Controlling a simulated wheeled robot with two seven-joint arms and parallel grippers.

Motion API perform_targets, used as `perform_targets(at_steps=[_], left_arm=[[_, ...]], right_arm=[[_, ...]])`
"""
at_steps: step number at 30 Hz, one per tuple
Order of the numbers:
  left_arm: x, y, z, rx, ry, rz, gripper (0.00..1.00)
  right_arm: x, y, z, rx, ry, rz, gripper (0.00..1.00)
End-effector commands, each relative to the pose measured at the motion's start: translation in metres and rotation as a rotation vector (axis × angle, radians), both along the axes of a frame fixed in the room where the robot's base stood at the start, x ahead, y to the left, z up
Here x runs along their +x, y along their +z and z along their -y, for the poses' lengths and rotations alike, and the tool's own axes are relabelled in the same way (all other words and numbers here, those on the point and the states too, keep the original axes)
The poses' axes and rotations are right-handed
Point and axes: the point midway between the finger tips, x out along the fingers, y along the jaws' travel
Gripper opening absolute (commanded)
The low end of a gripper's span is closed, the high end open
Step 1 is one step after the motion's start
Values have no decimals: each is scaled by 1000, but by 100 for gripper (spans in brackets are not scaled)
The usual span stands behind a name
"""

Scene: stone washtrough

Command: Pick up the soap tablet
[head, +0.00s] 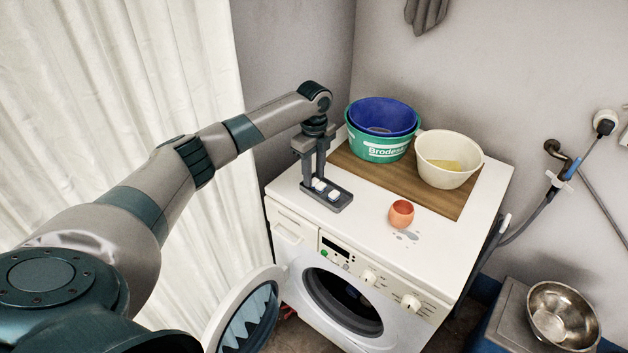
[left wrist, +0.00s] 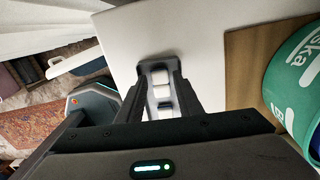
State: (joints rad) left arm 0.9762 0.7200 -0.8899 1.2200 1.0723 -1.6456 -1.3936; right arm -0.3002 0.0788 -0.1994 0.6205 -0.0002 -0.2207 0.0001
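Small white tablets (head: 333,195) sit in a dark grey dish (head: 345,206) near the left edge of the washing machine top. In the left wrist view, a white tablet (left wrist: 160,77) and the dish show between the fingers. My left gripper (head: 313,178) points down over the dish, with its fingers apart, one on each side of the tablets. I see no clear contact between the fingers and a tablet. The fingers hide part of the dish. My right gripper is in neither view.
An orange cup (head: 401,215) stands right of the dish. Behind, on a wooden board (head: 400,184), are a green bucket (head: 378,149) with a blue basin (head: 383,114) and a cream bowl (head: 449,172). The machine's round door (head: 222,325) hangs open. The white top (head: 366,212) between dish and cup is clear.

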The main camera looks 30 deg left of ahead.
Motion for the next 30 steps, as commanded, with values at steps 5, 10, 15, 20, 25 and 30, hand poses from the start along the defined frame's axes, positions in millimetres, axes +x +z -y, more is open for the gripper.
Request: perform_targets(at_steps=[5, 10, 15, 20, 25, 30], left_arm=[[-1, -13, 1, 0, 0, -1, 33], [0, -13, 0, 0, 0, -1, 33], [0, -13, 0, 0, 0, -1, 33], [0, -13, 0, 0, 0, -1, 23], [0, -13, 0, 0, 0, 0, 1], [0, -13, 0, 0, 0, 0, 1]], right_arm=[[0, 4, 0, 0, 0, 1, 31], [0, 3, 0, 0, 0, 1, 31], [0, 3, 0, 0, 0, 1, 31], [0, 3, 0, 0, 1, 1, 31], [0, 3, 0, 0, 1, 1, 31], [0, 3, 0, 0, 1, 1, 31]])
